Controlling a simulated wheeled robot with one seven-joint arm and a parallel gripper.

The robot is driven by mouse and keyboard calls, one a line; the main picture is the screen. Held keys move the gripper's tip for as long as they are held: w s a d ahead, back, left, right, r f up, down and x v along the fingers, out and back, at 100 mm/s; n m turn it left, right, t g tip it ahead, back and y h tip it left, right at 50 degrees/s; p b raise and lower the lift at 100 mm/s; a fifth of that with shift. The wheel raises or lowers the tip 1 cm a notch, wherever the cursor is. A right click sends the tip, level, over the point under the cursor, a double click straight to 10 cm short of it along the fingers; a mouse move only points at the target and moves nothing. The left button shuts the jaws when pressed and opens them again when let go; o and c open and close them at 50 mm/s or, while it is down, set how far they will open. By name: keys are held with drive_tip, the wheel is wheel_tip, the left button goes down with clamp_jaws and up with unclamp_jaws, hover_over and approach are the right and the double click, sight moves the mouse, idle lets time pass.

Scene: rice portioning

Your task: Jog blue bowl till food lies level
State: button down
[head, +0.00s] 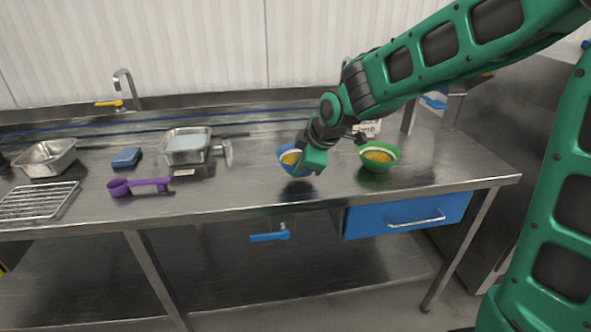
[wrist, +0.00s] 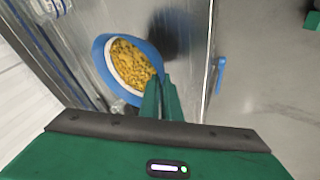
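The blue bowl (head: 284,154) is at the middle of the counter in the head view, partly hidden by my gripper (head: 312,160). In the wrist view the blue bowl (wrist: 101,50) holds yellow grainy food (wrist: 131,65). The food spreads over the bowl's inside, with a pale band of bare inner wall at its left edge. The bowl looks tilted in the wrist view. The fingers of my gripper (wrist: 162,98) are close together on the bowl's lower right rim, pinching it. The bowl appears a little above the counter, with a dark reflection beside it.
A green bowl (head: 379,167) with yellow food stands to the right. A purple scoop (head: 140,186), a blue sponge (head: 126,157), metal pans (head: 186,158) and a wire rack (head: 38,202) lie to the left. The steel counter's front edge is close to the blue bowl.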

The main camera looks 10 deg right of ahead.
drive_tip(key=shift+w+d+f, duration=0.1)
drive_tip(key=shift+w+d, duration=0.3)
drive_tip(key=shift+d, duration=0.9)
drive_tip(key=shift+w+d+f, duration=0.15)
drive_tip(key=shift+w+d, duration=0.3)
drive_tip(key=shift+d, duration=0.8)
drive_tip(key=shift+w+d+f, duration=0.1)
drive_tip(key=shift+w+d, duration=0.3)
drive_tip(key=shift+d, duration=0.9)
drive_tip(key=shift+f, duration=0.1)
drive_tip(key=shift+f, duration=0.55)
drive_tip(key=shift+f, duration=0.15)
drive_tip(key=shift+f, duration=0.2)
drive_tip(key=c, duration=1.9)
unclamp_jaws()
